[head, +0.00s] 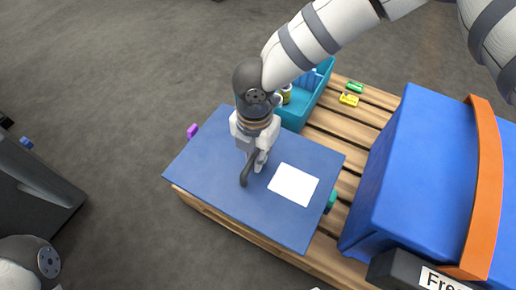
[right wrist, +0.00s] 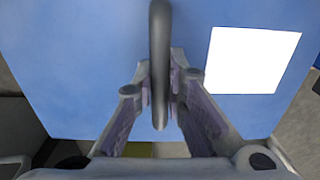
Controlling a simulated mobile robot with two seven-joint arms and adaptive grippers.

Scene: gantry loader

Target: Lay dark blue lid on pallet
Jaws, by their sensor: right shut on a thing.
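The dark blue lid (head: 215,155) is a flat panel with a white label and a dark bar handle (head: 246,172). It covers the left front part of the wooden pallet (head: 333,127) in the head view. I cannot tell whether it touches the pallet or hangs just above it. My right gripper (head: 256,163) is shut on the lid's handle. In the right wrist view the fingers (right wrist: 161,82) are on both sides of the handle, over the blue lid (right wrist: 75,65). My left gripper is out of view.
A teal crate (head: 298,110) with items stands behind the lid. Small green (head: 355,87) and yellow (head: 349,100) pieces lie on the slats. A large blue box (head: 410,150) with an orange strap stands at right. Purple (head: 193,131) and teal (head: 331,200) bits show at the lid's edges.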

